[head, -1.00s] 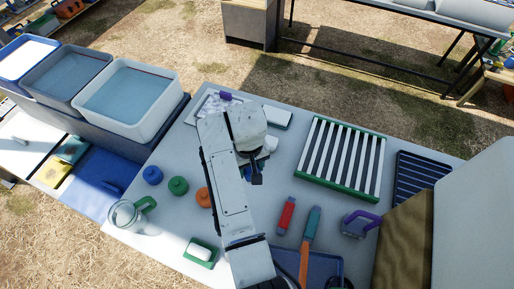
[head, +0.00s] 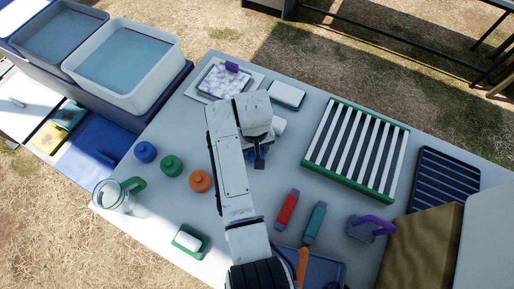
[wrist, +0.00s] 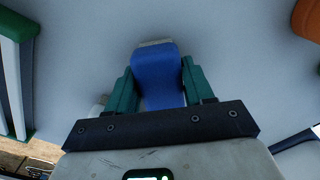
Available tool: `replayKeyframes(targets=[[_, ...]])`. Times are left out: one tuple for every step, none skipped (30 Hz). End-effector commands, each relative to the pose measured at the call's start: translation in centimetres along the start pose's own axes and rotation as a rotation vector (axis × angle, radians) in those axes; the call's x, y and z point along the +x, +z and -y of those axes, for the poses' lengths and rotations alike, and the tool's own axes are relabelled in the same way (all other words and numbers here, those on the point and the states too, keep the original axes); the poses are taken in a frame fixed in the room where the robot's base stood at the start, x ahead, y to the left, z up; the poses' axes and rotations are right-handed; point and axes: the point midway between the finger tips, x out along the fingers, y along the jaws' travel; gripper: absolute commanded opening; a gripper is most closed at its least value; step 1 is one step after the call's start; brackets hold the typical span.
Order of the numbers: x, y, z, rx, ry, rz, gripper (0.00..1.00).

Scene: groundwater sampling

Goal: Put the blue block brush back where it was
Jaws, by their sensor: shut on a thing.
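The blue block brush (wrist: 158,75) sits between the two green fingers of my gripper (wrist: 160,88) in the wrist view. Its pale end points away from me, over the plain grey table top. Whether the brush touches the table cannot be told. In the head view my gripper (head: 259,162) is over the middle of the table, and my arm hides most of it; the brush is hard to make out there. A red block (head: 287,209) and a teal block (head: 315,222) lie side by side, in front and to the right.
A green-framed white slatted rack (head: 352,150) and a dark ribbed tray (head: 445,182) lie to the right. Blue, green and orange lidded jars (head: 199,181) stand to the left. A purple-handled jug (head: 361,229) and blue tray (head: 327,270) are in front. Table (head: 262,205) right of my arm is partly clear.

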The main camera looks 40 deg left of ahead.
Motion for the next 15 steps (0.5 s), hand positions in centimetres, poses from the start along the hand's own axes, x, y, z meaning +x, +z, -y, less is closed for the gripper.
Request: replayKeyframes(targets=[[-0.12,-0.05,-0.01,0.0,0.0,-0.002,0.23],[-0.17,-0.05,-0.01,0.0,0.0,-0.001,0.23],[-0.18,-0.04,-0.02,0.0,0.0,-0.001,0.23],[-0.18,-0.04,-0.02,0.001,0.0,-0.001,0.23],[-0.18,-0.04,-0.02,0.001,0.0,-0.001,0.23],[-0.15,-0.03,-0.03,0.001,0.0,-0.001,0.23],[-0.09,-0.03,-0.03,0.001,0.0,-0.001,0.23],[0.01,-0.03,-0.03,0.0,0.001,0.0,0.23],[0.15,-0.03,-0.04,0.0,0.001,0.0,0.23],[0.1,-0.03,-0.03,0.0,0.001,0.0,0.54],[0.06,-0.04,-0.03,0.0,0.001,-0.001,0.57],[0.06,-0.03,-0.03,0.0,0.001,-0.001,0.61],[0.06,-0.03,-0.03,0.0,0.001,0.0,0.63],[0.06,-0.03,-0.03,0.0,0.001,0.0,0.66],[0.06,-0.03,-0.03,0.0,0.001,0.0,0.7]])
